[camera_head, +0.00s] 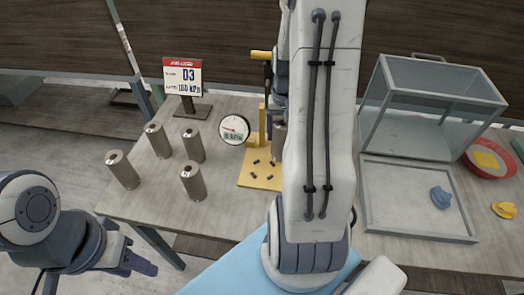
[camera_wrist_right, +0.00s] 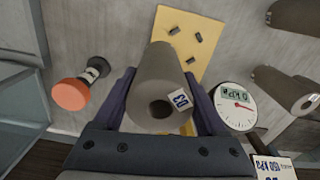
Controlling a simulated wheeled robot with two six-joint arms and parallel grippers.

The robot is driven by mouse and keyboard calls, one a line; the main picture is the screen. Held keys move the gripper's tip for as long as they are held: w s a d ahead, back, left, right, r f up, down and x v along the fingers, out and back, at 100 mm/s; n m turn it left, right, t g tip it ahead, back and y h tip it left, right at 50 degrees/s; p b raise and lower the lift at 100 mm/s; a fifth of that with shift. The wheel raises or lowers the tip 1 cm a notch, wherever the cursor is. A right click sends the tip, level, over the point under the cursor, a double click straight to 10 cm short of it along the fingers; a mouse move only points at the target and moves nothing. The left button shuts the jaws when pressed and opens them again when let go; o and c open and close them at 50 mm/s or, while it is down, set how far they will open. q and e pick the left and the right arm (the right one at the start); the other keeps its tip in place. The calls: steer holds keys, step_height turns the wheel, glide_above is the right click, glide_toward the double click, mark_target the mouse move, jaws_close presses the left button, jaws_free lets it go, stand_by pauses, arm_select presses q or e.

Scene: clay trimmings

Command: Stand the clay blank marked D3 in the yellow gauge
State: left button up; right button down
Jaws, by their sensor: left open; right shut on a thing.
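The grey-brown clay blank marked D3 (camera_wrist_right: 160,75) is held between the two fingers of my right gripper (camera_wrist_right: 160,92), its label facing the wrist camera. The yellow gauge (camera_head: 258,180) stands mid-table, and its base (camera_wrist_right: 205,38) lies beyond the blank in the right wrist view. The gauge's round dial (camera_head: 234,129) also shows there (camera_wrist_right: 235,106). I cannot tell whether the blank touches the base. In the head view my right arm hides most of the right gripper and part of the gauge. My left gripper (camera_head: 138,263) is open and empty at the lower left, off the table.
Several other blanks (camera_head: 193,181) stand left of the gauge. A sign reading D3 (camera_head: 187,78) stands behind them. A clear-sided box (camera_head: 440,92), a tray (camera_head: 385,218) with a blue lump, a red bowl (camera_head: 478,171) and a yellow lump (camera_head: 504,210) are at right.

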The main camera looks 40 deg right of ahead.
steer(key=w+a+f+p, duration=0.1)
steer(key=w+a+f, duration=0.2)
steer(key=f, duration=0.4)
steer(key=shift+a+p, duration=0.3)
steer(key=shift+a, duration=0.35)
steer(key=shift+w+f, duration=0.1)
steer(key=shift+f, duration=0.1)
